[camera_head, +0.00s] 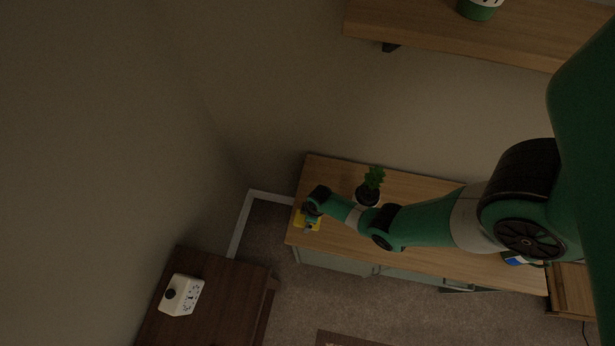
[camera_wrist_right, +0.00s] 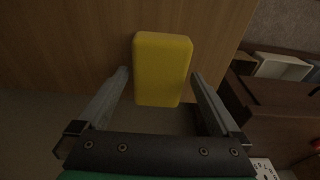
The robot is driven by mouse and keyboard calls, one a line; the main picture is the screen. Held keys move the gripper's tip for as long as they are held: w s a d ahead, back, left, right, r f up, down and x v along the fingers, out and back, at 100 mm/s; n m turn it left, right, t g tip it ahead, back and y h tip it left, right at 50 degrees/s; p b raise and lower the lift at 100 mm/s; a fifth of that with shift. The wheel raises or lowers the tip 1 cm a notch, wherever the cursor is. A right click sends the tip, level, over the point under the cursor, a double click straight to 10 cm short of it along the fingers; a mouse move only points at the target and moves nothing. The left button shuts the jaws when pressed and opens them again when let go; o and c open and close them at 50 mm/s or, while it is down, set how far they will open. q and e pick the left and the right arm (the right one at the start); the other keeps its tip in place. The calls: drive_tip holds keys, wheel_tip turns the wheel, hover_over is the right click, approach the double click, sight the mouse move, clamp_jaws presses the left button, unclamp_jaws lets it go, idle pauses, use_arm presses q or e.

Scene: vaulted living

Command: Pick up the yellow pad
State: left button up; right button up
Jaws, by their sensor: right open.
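The yellow pad (camera_head: 301,221) lies on the left end of the wooden cabinet top, partly hidden by my right gripper (camera_head: 309,224), which is over it. In the right wrist view the yellow pad (camera_wrist_right: 163,69) is a block with rounded corners. My right gripper (camera_wrist_right: 160,88) is open, with one finger on each side of the pad's near part. A gap shows between the pad and each finger. My left gripper is not in view.
A potted plant (camera_head: 370,188) stands on the cabinet top (camera_head: 420,187) beside my right arm. A blue-and-white item (camera_head: 513,259) lies near its right end. A dark brown table (camera_head: 222,290) with a white bottle-like object (camera_head: 182,295) stands at lower left. A wall shelf (camera_head: 440,28) is above.

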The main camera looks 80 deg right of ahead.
drive_tip(key=shift+w+f, duration=0.1)
drive_tip(key=shift+f, duration=0.55)
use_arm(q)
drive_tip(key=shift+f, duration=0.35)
use_arm(e)
drive_tip(key=shift+r, duration=0.15)
drive_tip(key=c, duration=1.2)
drive_tip(key=shift+o, duration=0.2)
wheel_tip(320, 180, up, 4)
drive_tip(key=p, duration=0.4)
drive_tip(key=shift+a+r, duration=0.1)
drive_tip(key=shift+r, duration=0.15)
drive_tip(key=s+a+r+p, duration=0.7)
drive_tip(key=s+r+p, duration=0.1)
drive_tip(key=s, duration=0.3)
drive_tip(key=shift+s+a+r+p, duration=0.25)
drive_tip(key=shift+s+p, duration=0.05)
drive_tip(key=shift+p, duration=0.05)
drive_tip(key=o, duration=0.8)
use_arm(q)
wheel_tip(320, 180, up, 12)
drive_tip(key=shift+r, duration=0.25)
use_arm(e)
drive_tip(key=c, duration=0.6)
